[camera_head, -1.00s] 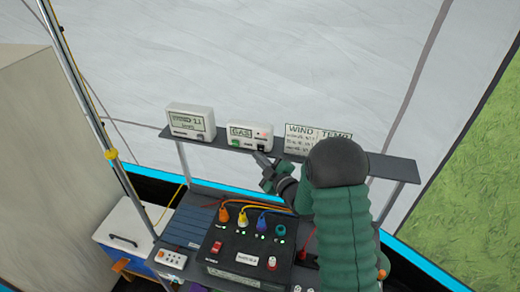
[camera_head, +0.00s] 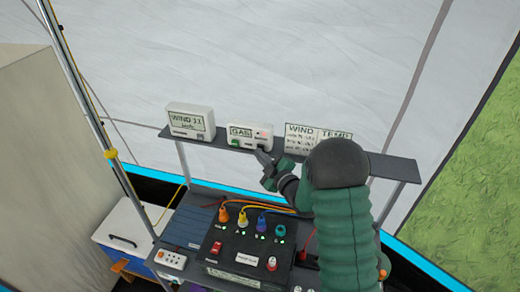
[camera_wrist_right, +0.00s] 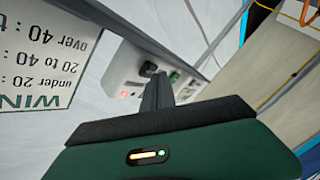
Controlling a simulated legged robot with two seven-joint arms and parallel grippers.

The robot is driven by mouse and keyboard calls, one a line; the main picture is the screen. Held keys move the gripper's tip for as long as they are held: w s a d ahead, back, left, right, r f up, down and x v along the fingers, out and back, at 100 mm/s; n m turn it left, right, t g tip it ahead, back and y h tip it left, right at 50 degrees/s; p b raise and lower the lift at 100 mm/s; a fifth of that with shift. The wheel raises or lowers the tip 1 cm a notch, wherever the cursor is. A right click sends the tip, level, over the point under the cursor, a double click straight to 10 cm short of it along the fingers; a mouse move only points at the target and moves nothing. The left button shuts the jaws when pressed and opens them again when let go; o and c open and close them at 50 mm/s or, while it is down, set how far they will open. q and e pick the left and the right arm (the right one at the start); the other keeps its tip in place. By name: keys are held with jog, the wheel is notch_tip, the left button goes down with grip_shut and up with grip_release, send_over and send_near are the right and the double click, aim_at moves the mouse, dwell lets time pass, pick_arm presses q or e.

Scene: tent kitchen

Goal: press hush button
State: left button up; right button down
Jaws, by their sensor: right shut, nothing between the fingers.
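A white box labelled GAS (camera_head: 240,131) stands on the grey shelf, with a green button (camera_head: 235,143), a small red light and a dark button (camera_head: 261,148) on its front. In the right wrist view the dark button (camera_wrist_right: 149,69) and green button (camera_wrist_right: 175,76) show, with a lit red light beside them. My right gripper (camera_head: 262,156) is shut and empty, its tips close to the dark button. In the wrist view its fingers (camera_wrist_right: 157,92) overlap the box just below that button; I cannot tell whether they touch it. No button is clearly labelled hush.
A white display (camera_head: 187,122) reading WIND stands left of the box. Below the shelf (camera_head: 385,164), a black panel (camera_head: 245,258) carries coloured plugs and cables.

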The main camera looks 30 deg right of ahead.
jog(key=shift+w+d, duration=0.25)
jog(key=shift+d, duration=0.05)
dwell(0.4)
jog(key=shift+a, duration=0.1)
jog(key=shift+s+a+b, duration=0.4)
jog(key=shift+s+a, duration=0.15)
jog(key=shift+s+a+b, duration=0.3)
jog(key=shift+s+a, duration=0.55)
jog(key=shift+a, duration=0.15)
jog(key=shift+s+a+b, duration=0.25)
jog(key=shift+s+a, duration=0.55)
jog(key=shift+a, duration=0.2)
